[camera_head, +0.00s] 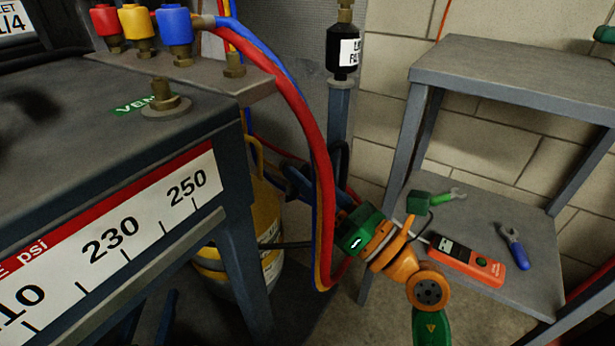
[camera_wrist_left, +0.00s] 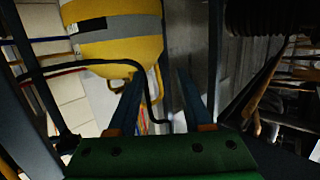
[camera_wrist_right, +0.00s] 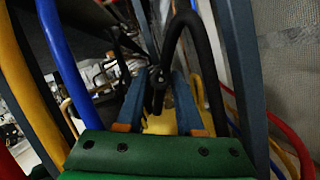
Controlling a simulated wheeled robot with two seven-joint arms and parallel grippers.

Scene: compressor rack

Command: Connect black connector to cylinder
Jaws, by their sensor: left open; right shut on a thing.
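The yellow cylinder (camera_head: 267,199) stands on the floor, partly hidden behind the bench's leg. It also fills the upper left of the left wrist view (camera_wrist_left: 120,47), with a grey band. My right gripper (camera_wrist_right: 158,88) is shut on the black connector (camera_wrist_right: 157,76), whose black hose (camera_wrist_right: 172,40) loops upward. In the head view my right gripper (camera_head: 292,178) is behind the hanging hoses, above and right of the cylinder; the connector is hard to make out there. My left gripper (camera_wrist_left: 158,85) is open and empty near the cylinder; I cannot make it out in the head view.
Red and blue hoses (camera_head: 315,150) hang in front of my right gripper. The bench with the psi scale (camera_head: 110,235) fills the left. A grey shelf (camera_head: 505,80) at right holds an orange meter (camera_head: 487,265) and a blue-handled tool (camera_head: 517,252) on its lower board.

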